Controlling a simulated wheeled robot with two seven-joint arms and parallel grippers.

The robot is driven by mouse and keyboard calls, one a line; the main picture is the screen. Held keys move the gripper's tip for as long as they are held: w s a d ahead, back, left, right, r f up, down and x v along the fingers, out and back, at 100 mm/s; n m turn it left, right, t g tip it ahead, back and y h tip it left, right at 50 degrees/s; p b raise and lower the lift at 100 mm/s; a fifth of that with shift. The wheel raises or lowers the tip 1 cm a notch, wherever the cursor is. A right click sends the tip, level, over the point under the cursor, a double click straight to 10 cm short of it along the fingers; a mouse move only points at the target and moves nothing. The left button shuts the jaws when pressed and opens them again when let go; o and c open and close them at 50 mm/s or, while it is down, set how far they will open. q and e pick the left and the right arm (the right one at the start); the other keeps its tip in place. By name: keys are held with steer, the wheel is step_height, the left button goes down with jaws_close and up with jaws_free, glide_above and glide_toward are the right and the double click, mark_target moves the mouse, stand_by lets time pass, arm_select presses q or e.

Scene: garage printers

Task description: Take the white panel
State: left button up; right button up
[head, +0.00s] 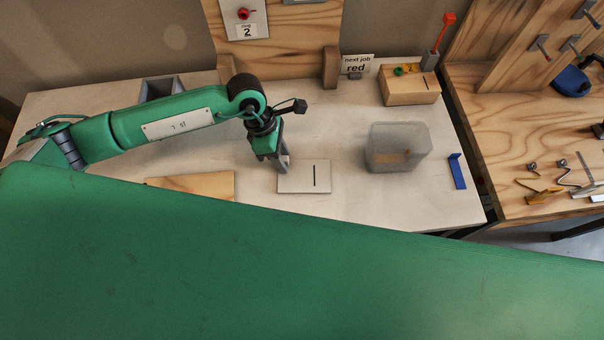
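The white panel (304,178) is a flat, pale rectangle with a dark slot, lying on the pale worktop at the middle. My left gripper (283,163) points down at the panel's far left corner, and its fingers overlap that corner in the head view. I cannot tell whether they touch it, or whether they are open or shut. My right gripper is not in view.
A translucent bin (397,148) stands right of the panel on the worktop (345,205). A blue bracket (457,171) lies near the right edge, a wooden block (409,88) behind it. A wooden board (205,184) lies left. A green surface hides the front.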

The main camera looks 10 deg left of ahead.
arm_select(q)
jaws_close()
steer(key=shift+r, duration=0.1)
steer(key=shift+r+p, duration=0.8)
steer(key=shift+r, duration=1.1)
